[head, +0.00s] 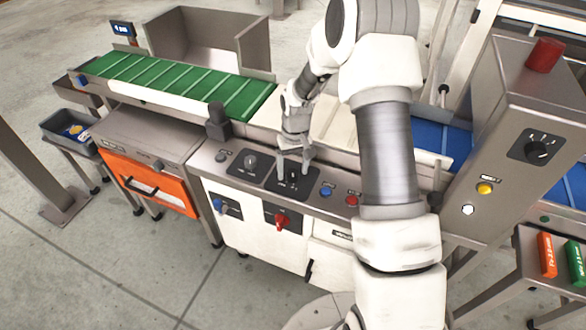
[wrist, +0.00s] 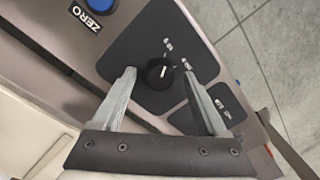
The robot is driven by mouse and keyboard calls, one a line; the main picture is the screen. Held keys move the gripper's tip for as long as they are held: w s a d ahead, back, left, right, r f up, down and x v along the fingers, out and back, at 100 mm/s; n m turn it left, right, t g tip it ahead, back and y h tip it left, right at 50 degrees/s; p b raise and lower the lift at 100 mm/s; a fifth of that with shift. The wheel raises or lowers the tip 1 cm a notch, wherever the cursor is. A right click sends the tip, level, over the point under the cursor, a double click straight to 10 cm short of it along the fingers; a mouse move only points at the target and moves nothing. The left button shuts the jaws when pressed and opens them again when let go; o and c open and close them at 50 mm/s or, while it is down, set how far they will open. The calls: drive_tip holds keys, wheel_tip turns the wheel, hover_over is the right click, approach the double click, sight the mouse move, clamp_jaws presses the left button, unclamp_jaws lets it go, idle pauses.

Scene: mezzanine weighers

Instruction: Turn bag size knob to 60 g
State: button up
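The knob (wrist: 160,74) is round and black with a white pointer line. It sits on a dark plate (wrist: 165,30) in the wrist view, and the line points up and slightly right. Small white marks beside it are too blurred to read. My gripper (wrist: 158,76) is open, with one finger on each side of the knob and gaps showing between them. In the head view my gripper (head: 294,162) points down at the dark plate on the front control panel, and its fingers partly hide the knob.
A blue ZERO button (wrist: 101,4) lies beside the plate. Another dark plate with a knob (head: 251,161) is to the left. A blue button (head: 326,191) and a red button (head: 352,200) are to the right. A green belt (head: 180,80) runs behind.

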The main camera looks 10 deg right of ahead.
sight(296, 172)
wheel_tip(296, 172, up, 17)
drive_tip(key=p, duration=0.3)
drive_tip(key=shift+d+r, duration=0.2)
drive_tip(key=shift+d, duration=0.2)
idle(0.3)
drive_tip(key=s+r+t+h+p, duration=0.1)
drive_tip(key=s+r+p, duration=0.1)
drive_tip(key=s+r, duration=0.45)
drive_tip(key=s+r+t+p, duration=0.15)
drive_tip(key=s+r, duration=0.25)
drive_tip(key=r, duration=0.6)
drive_tip(key=s+r+t+p, duration=0.1)
drive_tip(key=s+r, duration=0.3)
drive_tip(key=s, duration=0.4)
drive_tip(key=s+r+m+t+p, duration=0.1)
drive_tip(key=s+r+p, duration=0.3)
drive_tip(key=s, duration=0.4)
drive_tip(key=shift+s+a+r+t, duration=0.3)
drive_tip(key=shift+a+t, duration=0.1)
drive_tip(key=shift+t, duration=0.15)
drive_tip(key=shift+d, duration=0.1)
